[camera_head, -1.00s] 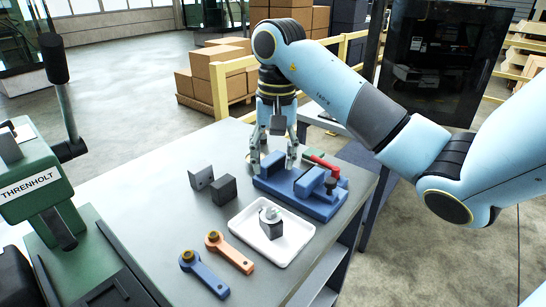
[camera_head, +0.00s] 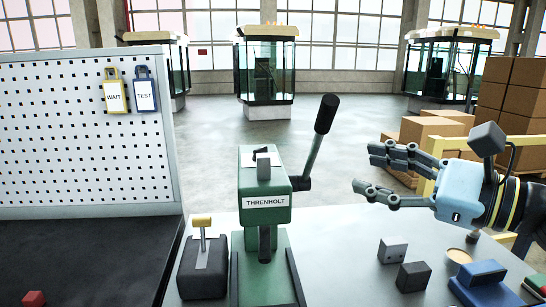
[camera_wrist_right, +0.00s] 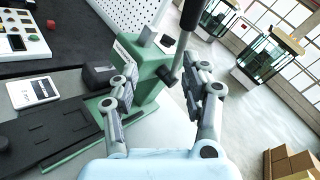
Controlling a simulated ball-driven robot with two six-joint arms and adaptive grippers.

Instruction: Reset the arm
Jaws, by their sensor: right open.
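My right gripper (camera_head: 385,175) is open and empty at the right of the head view, its fingers pointing left toward the green press labelled THRENHOLT (camera_head: 265,190). The press has a dark lever (camera_head: 318,140) with a black grip, tilted up to the right. The fingertips are apart from the lever in the head view. In the right wrist view the open fingers (camera_wrist_right: 165,90) show with the press (camera_wrist_right: 135,65) and its lever (camera_wrist_right: 184,35) beyond and between them. My left gripper is not in view.
A small black box with a yellow-topped handle (camera_head: 203,260) stands left of the press. Grey blocks (camera_head: 392,250) and a blue fixture (camera_head: 485,280) lie at the right on the table. A white pegboard (camera_head: 80,130) with WAIT and TEST tags stands at left. Cardboard boxes (camera_head: 515,95) are behind.

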